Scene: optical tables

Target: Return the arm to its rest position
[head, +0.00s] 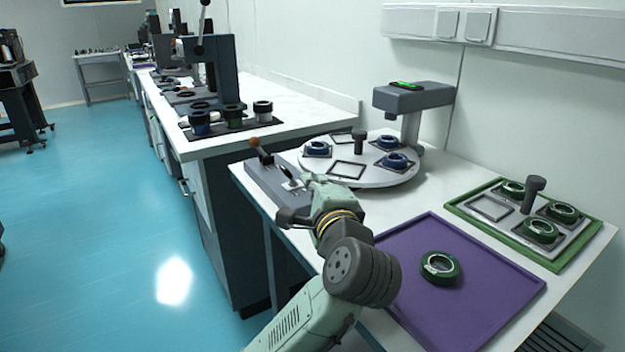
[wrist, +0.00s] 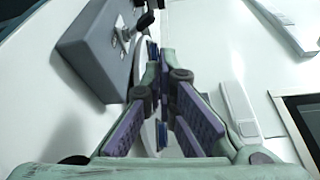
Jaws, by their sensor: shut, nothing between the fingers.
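My arm, pale green with dark joints, reaches up from the bottom of the head view over the near table (head: 440,190). My gripper (head: 308,181) is beside the grey lever box (head: 272,183) and in front of the round white turntable (head: 345,178). In the wrist view my gripper (wrist: 166,72) is shut and empty, its purple-padded fingers close together. The lever box (wrist: 95,50) shows there at upper left, close to the fingers. Whether the gripper touches anything is hard to tell.
A purple mat (head: 470,310) holds a green ring (head: 440,267). A green-rimmed tray (head: 555,262) with several green rings stands at right. Blue rings sit on the turntable, under a grey overhanging stand (head: 412,97). Open blue floor (head: 90,220) lies left.

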